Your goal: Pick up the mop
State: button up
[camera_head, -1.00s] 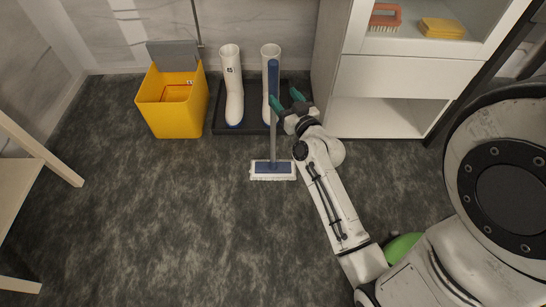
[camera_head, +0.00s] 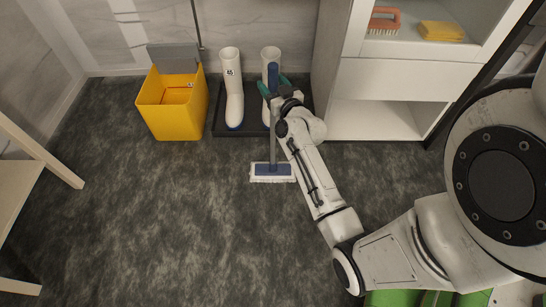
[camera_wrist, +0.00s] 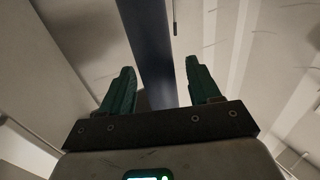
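The mop (camera_head: 272,172) stands upright on the floor, with a flat blue-and-white head, a grey pole and a dark blue upper handle (camera_head: 272,73). My gripper (camera_head: 271,87) is at the handle, with its green fingers partly hidden by the arm in the head view. In the wrist view, my gripper (camera_wrist: 160,74) is open, with one green finger on each side of the dark blue handle (camera_wrist: 148,40). Gaps show between the handle and both fingers there. How deep the handle sits between the fingers is hard to tell.
White boots (camera_head: 232,90) stand on a black tray (camera_head: 222,127) behind the mop. A yellow bucket (camera_head: 172,115) is to the left. A white cabinet (camera_head: 390,80) stands close on the right, with a brush (camera_head: 384,20) and yellow sponge (camera_head: 441,31). The front floor is clear.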

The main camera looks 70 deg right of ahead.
grip_shut()
jog(key=shift+r, duration=0.15)
dwell(0.4)
